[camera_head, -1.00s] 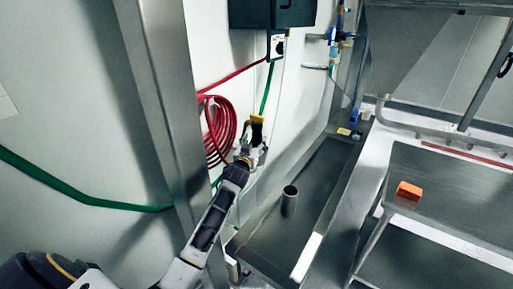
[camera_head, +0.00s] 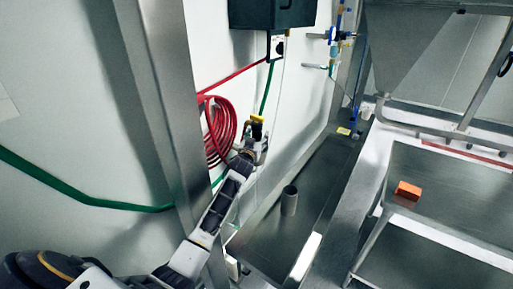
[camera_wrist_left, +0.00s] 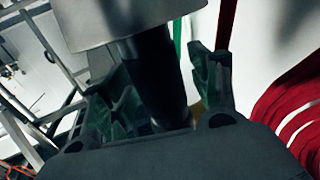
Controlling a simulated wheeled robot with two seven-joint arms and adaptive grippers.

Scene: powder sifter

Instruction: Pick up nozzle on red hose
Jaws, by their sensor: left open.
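The red hose (camera_head: 221,134) hangs coiled on the white wall, left of centre in the head view. It also shows at the right of the left wrist view (camera_wrist_left: 292,112). A nozzle with a yellow and black top (camera_head: 257,120) is at the right of the coil. My left gripper (camera_head: 259,141) is just below that top, with its fingers raised towards it. In the left wrist view the gripper (camera_wrist_left: 165,85) is open, and a dark cylinder under a grey metal part stands between its fingers. Contact cannot be told. My right gripper is not in view.
A steel post (camera_head: 160,90) stands close left of my forearm. A dark box (camera_head: 272,14) hangs on the wall above. A metal cup (camera_head: 289,201) stands in the steel trough below. An orange block (camera_head: 408,190) lies on the steel table at right.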

